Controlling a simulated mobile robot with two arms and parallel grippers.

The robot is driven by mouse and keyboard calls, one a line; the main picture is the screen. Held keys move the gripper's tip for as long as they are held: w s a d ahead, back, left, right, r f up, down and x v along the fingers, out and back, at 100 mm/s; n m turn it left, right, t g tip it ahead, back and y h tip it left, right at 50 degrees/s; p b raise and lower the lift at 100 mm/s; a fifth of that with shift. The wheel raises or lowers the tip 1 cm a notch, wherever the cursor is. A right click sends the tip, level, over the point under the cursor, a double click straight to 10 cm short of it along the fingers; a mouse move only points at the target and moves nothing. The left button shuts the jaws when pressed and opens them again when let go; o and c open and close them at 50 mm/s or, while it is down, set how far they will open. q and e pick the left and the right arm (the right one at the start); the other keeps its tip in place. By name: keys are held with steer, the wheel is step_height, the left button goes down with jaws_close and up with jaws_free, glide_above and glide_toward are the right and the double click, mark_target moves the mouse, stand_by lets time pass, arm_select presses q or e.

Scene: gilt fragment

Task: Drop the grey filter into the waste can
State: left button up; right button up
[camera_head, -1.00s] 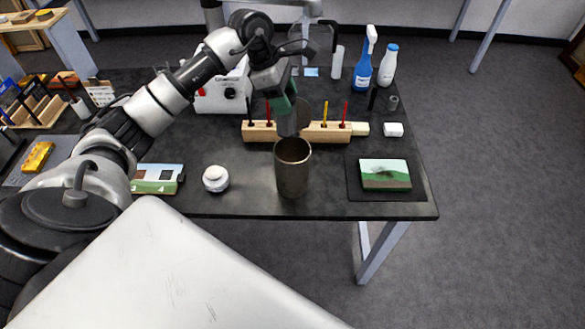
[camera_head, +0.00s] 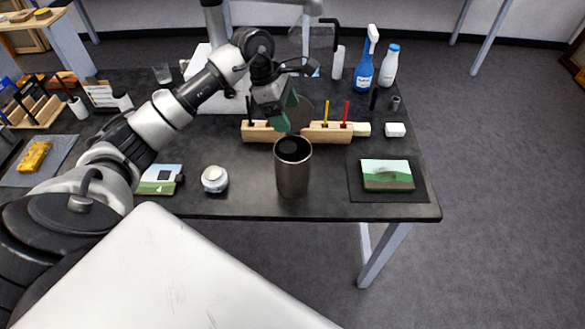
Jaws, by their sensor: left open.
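The waste can (camera_head: 292,178) is a grey metal cylinder, upright near the front edge of the dark table. A dark round shape (camera_head: 290,147) shows inside its mouth; it may be the grey filter, but I cannot tell for sure. No filter shows between the fingers of my left gripper (camera_head: 287,115). That gripper is open and empty, with its greenish fingers just above and behind the can's rim. My right gripper is not in view.
A wooden block (camera_head: 262,132) with upright coloured tools stands behind the can. A white round jar (camera_head: 215,179) is left of it, and a dark mat (camera_head: 417,190) with a picture tile (camera_head: 387,175) is to the right. Bottles (camera_head: 364,68) stand at the back right.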

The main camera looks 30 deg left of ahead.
arm_select(q)
steer(key=b+v, duration=0.3)
steer(key=v, duration=0.7)
steer(key=shift+a+r, duration=0.15)
steer(key=shift+r, duration=0.25)
